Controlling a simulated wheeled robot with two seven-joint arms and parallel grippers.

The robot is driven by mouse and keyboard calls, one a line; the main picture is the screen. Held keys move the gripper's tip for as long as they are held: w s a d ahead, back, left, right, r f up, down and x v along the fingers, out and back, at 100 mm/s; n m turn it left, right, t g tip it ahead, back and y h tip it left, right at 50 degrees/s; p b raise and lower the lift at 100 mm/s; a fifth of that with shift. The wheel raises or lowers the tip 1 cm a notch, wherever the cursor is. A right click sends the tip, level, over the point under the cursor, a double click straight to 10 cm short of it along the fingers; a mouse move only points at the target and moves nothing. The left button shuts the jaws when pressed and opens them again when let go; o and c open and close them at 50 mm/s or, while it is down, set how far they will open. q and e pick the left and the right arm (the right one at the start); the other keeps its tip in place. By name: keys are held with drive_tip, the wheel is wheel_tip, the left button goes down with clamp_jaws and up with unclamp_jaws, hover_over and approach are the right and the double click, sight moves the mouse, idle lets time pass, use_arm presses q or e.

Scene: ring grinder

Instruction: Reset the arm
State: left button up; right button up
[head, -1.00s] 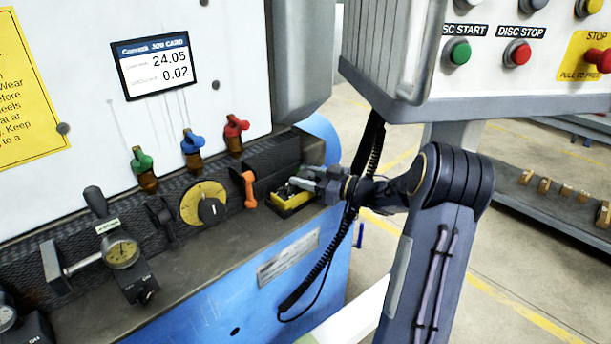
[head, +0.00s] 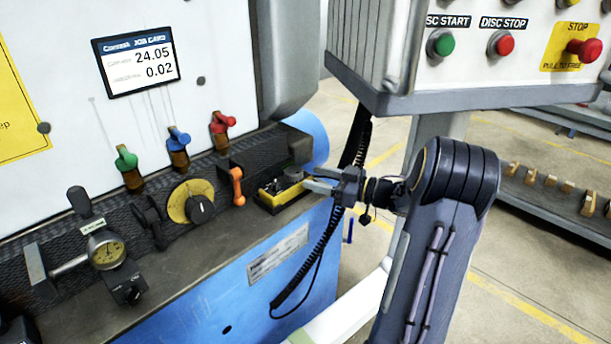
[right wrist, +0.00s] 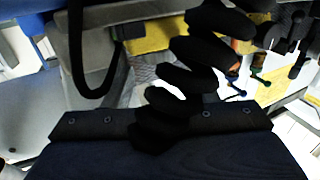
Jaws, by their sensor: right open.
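My right gripper (head: 312,186) is at the right end of the grinder's ledge, just right of a small yellow tray (head: 268,203). Its fingers point left toward the tray. It is open, and I see nothing held between its fingers. My right arm comes up from the lower right and bends at a black joint. The tray holds small dark parts and a greyish round piece, too small to make out. My left gripper is not in view. In the right wrist view, dark shapes cover much of the picture and the fingertips cannot be made out.
An orange lever (head: 237,186) and a yellow dial (head: 192,202) are left of the tray. Green (head: 127,160), blue (head: 178,138) and red (head: 222,122) valve handles stand above. A button box (head: 480,97) overhangs my arm. A black coiled cable (head: 318,255) hangs beside the gripper.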

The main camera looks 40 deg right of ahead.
drive_tip(key=shift+s+d, duration=0.15)
drive_tip(key=shift+s, duration=0.2)
idle(0.3)
wheel_tip(320, 180, up, 13)
drive_tip(key=a+m+h+p, duration=0.2)
drive_tip(key=m+h+p, duration=0.2)
drive_tip(key=m+h, duration=0.5)
drive_tip(key=s+a+f+g+y+p, duration=0.1)
drive_tip(key=s+a+f+g, duration=0.2)
drive_tip(key=s+a, duration=0.4)
drive_tip(key=s+a+f+n+g+y+p, duration=0.1)
drive_tip(key=s+a+f+g+y, duration=0.1)
drive_tip(key=s+a, duration=0.6)
drive_tip(key=s+a+f+n+g+y+p, duration=0.1)
drive_tip(key=s+a+f+g, duration=0.3)
drive_tip(key=s+a, duration=0.4)
drive_tip(key=shift+a+f+g+y, duration=0.15)
drive_tip(key=shift+a+g+y, duration=0.35)
drive_tip(key=shift+a+g, duration=0.5)
drive_tip(key=shift+a, duration=0.15)
